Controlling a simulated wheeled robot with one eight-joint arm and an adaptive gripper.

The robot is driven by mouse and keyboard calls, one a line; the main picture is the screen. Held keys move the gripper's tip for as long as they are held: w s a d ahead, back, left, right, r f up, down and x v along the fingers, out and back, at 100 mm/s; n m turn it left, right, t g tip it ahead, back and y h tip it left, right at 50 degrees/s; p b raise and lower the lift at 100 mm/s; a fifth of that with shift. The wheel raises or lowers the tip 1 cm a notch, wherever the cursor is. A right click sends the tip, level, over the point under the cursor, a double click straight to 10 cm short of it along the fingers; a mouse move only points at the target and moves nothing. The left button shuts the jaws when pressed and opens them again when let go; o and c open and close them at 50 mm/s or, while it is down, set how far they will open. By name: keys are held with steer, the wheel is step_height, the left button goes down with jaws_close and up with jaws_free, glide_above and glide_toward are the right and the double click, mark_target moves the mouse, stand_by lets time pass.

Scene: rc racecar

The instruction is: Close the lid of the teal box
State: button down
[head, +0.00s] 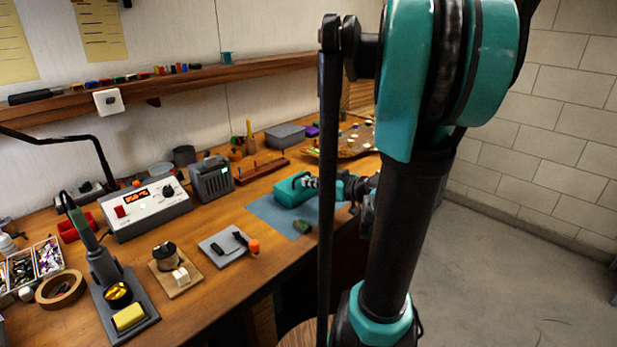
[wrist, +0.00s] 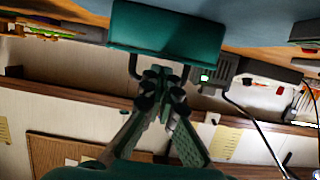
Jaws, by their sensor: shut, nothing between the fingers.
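The teal box (head: 291,194) sits on a blue mat (head: 268,212) on the workbench, partly hidden by my arm in the head view. In the wrist view a flat teal panel of the box (wrist: 165,27) fills the top middle, with a thin curved handle along its lower edge. I cannot tell for sure how far the lid is open. My gripper (wrist: 163,78) is shut and empty, its fingertips close to the panel's edge by the handle. I cannot tell whether they touch it.
A grey speaker-like device (head: 211,179) and a white instrument with a red display (head: 146,207) stand left of the box. A wooden rack (head: 262,170) and grey case (head: 285,136) are behind it.

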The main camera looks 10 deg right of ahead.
steer(key=shift+f, duration=0.4)
steer(key=shift+s, duration=0.1)
stand_by(0.4)
